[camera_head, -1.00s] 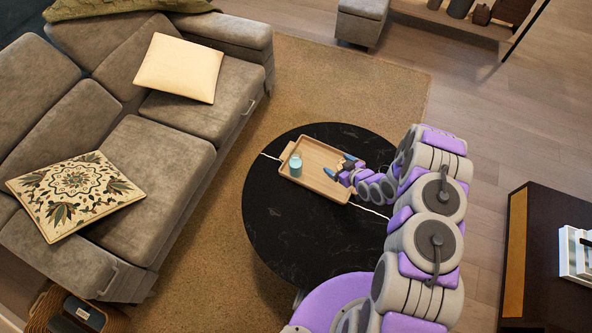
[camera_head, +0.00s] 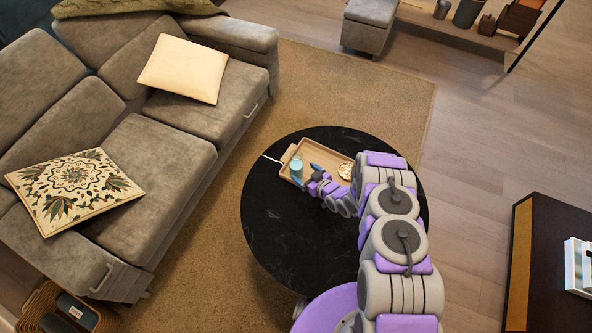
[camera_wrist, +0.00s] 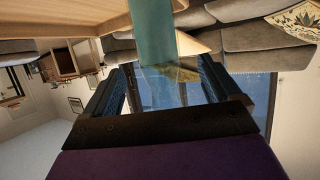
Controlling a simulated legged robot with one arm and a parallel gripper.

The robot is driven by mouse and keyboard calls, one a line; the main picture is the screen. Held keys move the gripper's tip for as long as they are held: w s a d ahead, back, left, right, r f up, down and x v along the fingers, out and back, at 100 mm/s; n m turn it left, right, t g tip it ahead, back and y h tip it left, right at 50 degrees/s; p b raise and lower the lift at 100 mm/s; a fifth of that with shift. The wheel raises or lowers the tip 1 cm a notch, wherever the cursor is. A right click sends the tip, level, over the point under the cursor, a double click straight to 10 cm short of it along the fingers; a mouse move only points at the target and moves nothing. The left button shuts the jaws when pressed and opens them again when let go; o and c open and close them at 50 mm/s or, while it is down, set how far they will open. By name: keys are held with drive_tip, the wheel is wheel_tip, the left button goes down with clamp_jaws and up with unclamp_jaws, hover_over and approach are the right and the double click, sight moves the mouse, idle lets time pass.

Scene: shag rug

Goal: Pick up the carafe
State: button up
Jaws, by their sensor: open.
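The carafe (camera_head: 296,169) is a small teal, translucent vessel standing upright in the left end of a wooden tray (camera_head: 284,158) on the round black table. My gripper (camera_head: 304,172) is open, with one blue finger on each side, low over the tray and pointing at the carafe. In the wrist view the carafe (camera_wrist: 153,35) appears as a teal column at the top centre, roughly in line with the gap between the fingers (camera_wrist: 165,80). I cannot tell whether it is between the fingertips or just beyond them. Nothing is held.
A round patterned item (camera_head: 345,171) lies in the tray's right part. A grey sofa (camera_head: 165,150) stands left, and a dark cabinet (camera_head: 555,255) stands right. The rug (camera_head: 345,88) is clear beyond the table.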

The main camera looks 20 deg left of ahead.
sight(301, 168)
drive_tip(key=shift+x, duration=0.95)
drive_tip(key=shift+w+d+b, duration=0.15)
drive_tip(key=shift+w+b, duration=0.1)
drive_tip(key=shift+b, duration=0.05)
drive_tip(key=b+x, duration=0.1)
drive_tip(key=x, duration=0.2)
drive_tip(key=b+x, duration=0.1)
drive_tip(key=x, duration=0.1)
drive_tip(key=shift+a+f, duration=0.1)
drive_tip(key=shift+a, duration=0.35)
drive_tip(key=shift+s+d+r, duration=0.1)
drive_tip(key=shift+d+r, duration=0.15)
drive_tip(key=shift+d, duration=0.25)
drive_tip(key=c, duration=0.5)
drive_tip(key=shift+a+f, duration=0.1)
drive_tip(key=shift+a, duration=0.25)
drive_tip(key=c, duration=0.8)
drive_tip(key=shift+s+d, duration=0.1)
drive_tip(key=shift+c, duration=0.7)
